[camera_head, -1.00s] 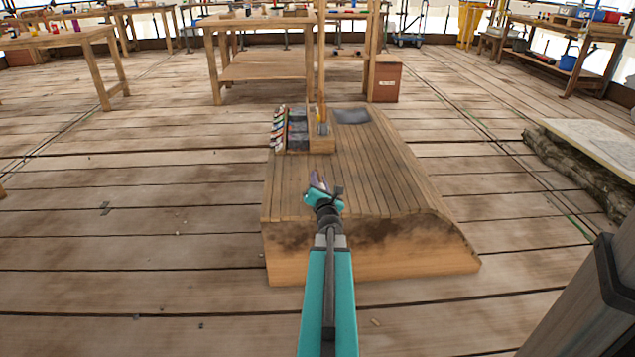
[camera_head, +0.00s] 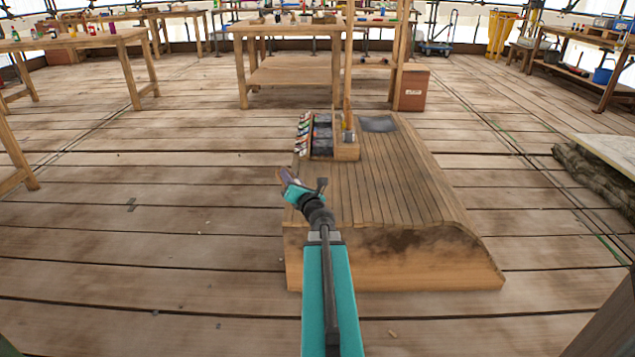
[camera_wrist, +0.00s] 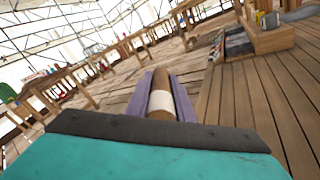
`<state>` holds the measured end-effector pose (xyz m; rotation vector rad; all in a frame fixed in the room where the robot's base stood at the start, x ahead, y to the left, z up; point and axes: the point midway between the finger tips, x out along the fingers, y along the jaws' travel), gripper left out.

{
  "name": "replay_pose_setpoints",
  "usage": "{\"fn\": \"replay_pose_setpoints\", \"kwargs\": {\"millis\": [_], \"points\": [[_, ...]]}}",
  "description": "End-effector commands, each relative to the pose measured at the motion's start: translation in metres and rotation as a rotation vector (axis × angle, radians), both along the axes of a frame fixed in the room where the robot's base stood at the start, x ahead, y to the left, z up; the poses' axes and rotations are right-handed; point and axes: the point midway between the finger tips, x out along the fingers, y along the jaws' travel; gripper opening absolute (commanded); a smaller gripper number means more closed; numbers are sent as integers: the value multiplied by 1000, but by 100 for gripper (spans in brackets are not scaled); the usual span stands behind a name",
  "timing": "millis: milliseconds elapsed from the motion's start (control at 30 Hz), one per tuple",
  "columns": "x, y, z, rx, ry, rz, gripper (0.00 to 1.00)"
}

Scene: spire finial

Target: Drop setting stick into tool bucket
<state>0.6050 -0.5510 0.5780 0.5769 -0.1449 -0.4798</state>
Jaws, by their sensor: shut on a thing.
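My gripper (camera_head: 286,180) is shut on the setting stick (camera_wrist: 160,95), a brown round stick with a white band, held between purple fingers in the wrist view. In the head view the stick is too small to make out clearly. My gripper is at the near left edge of a slatted wooden platform (camera_head: 400,195), raised above the floor. A blue bucket (camera_head: 601,75) stands at the right-hand bench, far from my gripper. I cannot tell whether it is the tool bucket.
A wooden box (camera_head: 346,150) with a row of small coloured items and an upright post sits on the platform. Workbenches (camera_head: 290,30) stand at the back and left. A brown bin (camera_head: 413,90) stands behind the platform. Sandbags (camera_head: 598,180) lie at right. The left floor is open.

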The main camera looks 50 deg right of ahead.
Motion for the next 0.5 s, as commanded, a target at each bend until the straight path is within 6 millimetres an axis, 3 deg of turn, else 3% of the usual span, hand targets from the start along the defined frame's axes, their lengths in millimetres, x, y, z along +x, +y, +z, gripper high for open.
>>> {"fn": "replay_pose_setpoints", "kwargs": {"millis": [200,500], "points": [[44,73,20,-1,0,191,0],[88,180,38,1,-1,464,0]]}}
